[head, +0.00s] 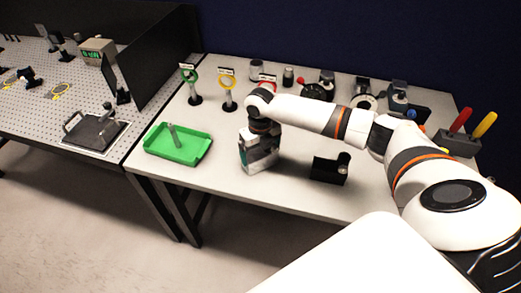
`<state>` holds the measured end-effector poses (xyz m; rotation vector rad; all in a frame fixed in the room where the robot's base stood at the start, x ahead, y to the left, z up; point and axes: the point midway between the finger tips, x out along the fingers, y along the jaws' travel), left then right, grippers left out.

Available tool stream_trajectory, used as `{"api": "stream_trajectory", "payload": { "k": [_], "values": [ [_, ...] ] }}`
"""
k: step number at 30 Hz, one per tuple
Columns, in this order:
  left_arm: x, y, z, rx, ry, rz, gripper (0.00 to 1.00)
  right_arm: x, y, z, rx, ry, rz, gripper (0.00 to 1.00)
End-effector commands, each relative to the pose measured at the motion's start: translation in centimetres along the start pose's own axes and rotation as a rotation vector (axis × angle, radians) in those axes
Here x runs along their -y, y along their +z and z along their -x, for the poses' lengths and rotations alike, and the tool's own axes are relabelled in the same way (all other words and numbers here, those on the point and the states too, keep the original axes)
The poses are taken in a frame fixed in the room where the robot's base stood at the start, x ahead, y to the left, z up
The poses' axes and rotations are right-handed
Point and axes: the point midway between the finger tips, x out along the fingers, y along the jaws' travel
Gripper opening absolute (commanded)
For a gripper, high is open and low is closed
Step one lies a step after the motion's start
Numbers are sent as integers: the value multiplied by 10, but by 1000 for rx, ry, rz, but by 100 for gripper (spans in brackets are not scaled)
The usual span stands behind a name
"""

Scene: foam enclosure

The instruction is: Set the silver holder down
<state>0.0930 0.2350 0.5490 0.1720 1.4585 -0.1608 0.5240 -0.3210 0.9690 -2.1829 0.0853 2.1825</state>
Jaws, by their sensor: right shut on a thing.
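My right gripper (260,168) points down over the middle of the light table, to the right of the green tray. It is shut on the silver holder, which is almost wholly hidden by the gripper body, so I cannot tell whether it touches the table. The green tray (150,151) lies at the table's left side, with a grey cylindrical post (173,136) standing slightly tilted in it. My left gripper is not in view.
A black block-like mount (330,169) stands right of the gripper. Green (189,76) and yellow (228,82) ring mounts and several optics parts line the back. A rack with red and yellow handles (458,142) is far right. The table front (225,180) is clear.

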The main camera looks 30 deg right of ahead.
Motion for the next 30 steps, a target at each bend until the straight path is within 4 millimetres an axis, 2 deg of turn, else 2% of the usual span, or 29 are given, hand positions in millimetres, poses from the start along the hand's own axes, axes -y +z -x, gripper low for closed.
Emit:
{"api": "stream_trajectory", "payload": {
  "k": [3, 4, 11, 16, 30],
  "values": [
    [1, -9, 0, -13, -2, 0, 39, 0, -1, -1, -3, -1, -1, 50],
    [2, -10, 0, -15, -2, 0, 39, 0, 0, -2, 0, 0, 0, 98],
    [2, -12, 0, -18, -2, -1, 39, 0, 0, -1, 0, 0, 0, 100],
    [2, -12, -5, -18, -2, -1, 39, 0, -2, 11, -5, -1, 0, 100],
    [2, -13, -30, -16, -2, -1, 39, 0, -1, 102, -4, -1, 0, 100]
  ]
}}
